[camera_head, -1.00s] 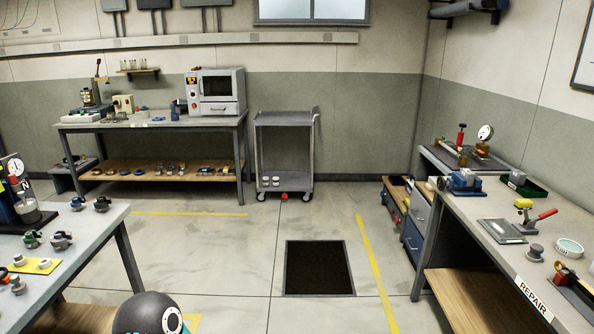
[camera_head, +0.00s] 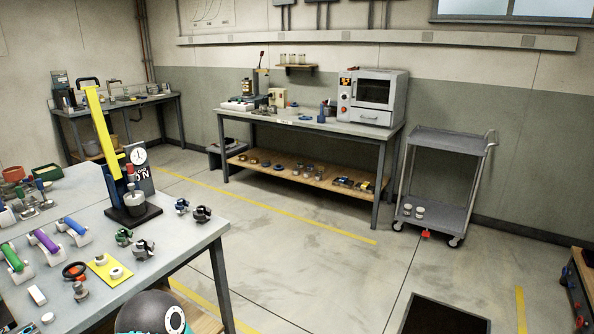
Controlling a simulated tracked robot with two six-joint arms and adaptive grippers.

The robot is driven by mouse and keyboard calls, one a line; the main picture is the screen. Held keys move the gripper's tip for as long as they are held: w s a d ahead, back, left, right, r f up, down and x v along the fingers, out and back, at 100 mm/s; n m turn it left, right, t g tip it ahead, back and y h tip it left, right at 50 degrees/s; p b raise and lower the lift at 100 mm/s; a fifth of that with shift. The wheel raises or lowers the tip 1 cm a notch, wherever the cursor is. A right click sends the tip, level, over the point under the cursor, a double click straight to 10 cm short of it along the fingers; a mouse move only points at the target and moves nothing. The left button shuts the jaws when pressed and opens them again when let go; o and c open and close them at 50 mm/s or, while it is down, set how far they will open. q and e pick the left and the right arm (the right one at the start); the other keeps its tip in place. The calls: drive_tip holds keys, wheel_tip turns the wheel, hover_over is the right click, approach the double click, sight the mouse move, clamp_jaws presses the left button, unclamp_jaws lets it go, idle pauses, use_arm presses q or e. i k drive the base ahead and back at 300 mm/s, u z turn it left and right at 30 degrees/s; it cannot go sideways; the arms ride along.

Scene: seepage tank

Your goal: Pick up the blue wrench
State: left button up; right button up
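I cannot pick out a blue wrench with certainty in the head view. A blue-handled item (camera_head: 73,228) lies on the near left table, beside a purple one (camera_head: 45,241) and a green one (camera_head: 13,258); their exact kind is not clear. A small blue upright object (camera_head: 323,111) stands on the back workbench, too small to identify. Neither of my grippers shows. A dark rounded part of my own body is at the bottom edge.
The near left table (camera_head: 190,234) carries a press with a gauge (camera_head: 133,180) and several small fittings. A back workbench (camera_head: 290,122), a grey cart (camera_head: 450,143) and a dark floor pit (camera_head: 440,315) stand beyond. Open floor (camera_head: 300,260) lies between them.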

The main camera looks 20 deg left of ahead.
sight(69, 222)
drive_tip(key=u, duration=0.6)
drive_tip(key=i, duration=1.1)
drive_tip(key=u, duration=0.75)
drive_tip(key=k, duration=0.65)
drive_tip(key=u, duration=0.25)
drive_tip(key=i, duration=0.7)
drive_tip(key=z, duration=0.15)
